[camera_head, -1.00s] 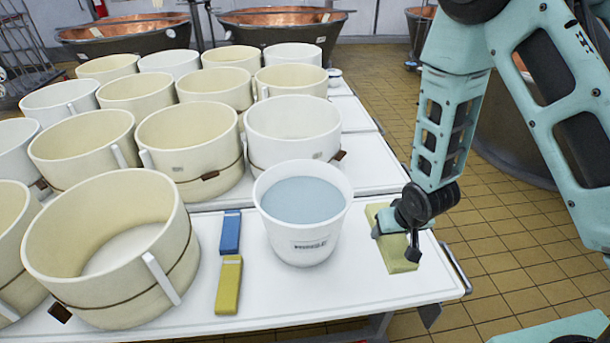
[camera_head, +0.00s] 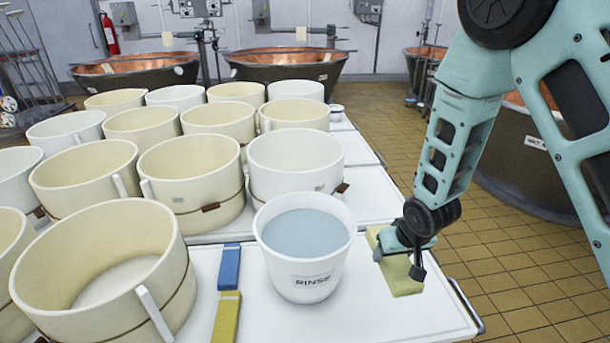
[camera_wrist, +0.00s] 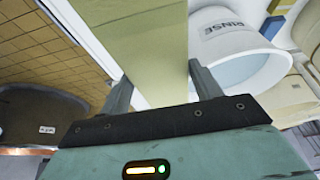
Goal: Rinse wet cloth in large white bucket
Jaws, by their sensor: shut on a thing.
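The white bucket (camera_head: 302,280), labelled RINSE, stands upright on the white table and holds bluish water. It also shows in the wrist view (camera_wrist: 240,40). My gripper (camera_head: 398,262) is shut on a yellowish cloth (camera_head: 405,284) to the right of the bucket, near the table's right edge. In the wrist view the cloth (camera_wrist: 150,50) lies between the two fingers and extends away from them. The cloth is apart from the bucket and outside it. In the head view I cannot tell whether it touches the table.
A blue block (camera_head: 229,266) and a yellow block (camera_head: 227,318) lie left of the bucket. Several cream and white tubs (camera_head: 190,185) crowd the tables to the left and behind. Copper vats (camera_head: 285,65) stand at the back. Tiled floor (camera_head: 520,275) is open on the right.

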